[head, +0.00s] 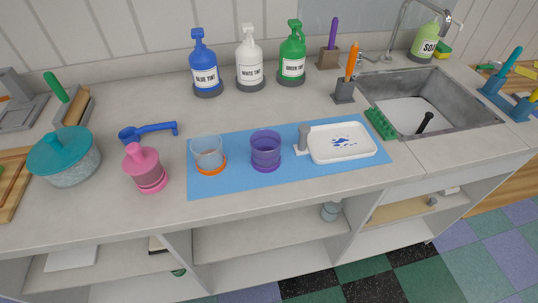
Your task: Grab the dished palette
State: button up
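The dished palette (360,154) is a white, rounded rectangular dish with a raised rim and blue paint marks in its middle. It lies flat on the right part of a blue mat (235,184). A grey upright post (303,138), which looks like its handle, stands at its left end. My gripper is not in view, so nothing shows of what it holds.
A purple cup (265,152) and a clear cup with an orange base (207,153) stand left of the palette on the mat. A green block (380,123) and the sink (440,105) are to its right. Bare counter lies behind the mat.

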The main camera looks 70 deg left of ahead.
aim_at(343, 141)
jog(key=k, duration=0.65)
jog(key=u, duration=2)
jog(key=i, duration=0.5)
jog(key=u, duration=0.1)
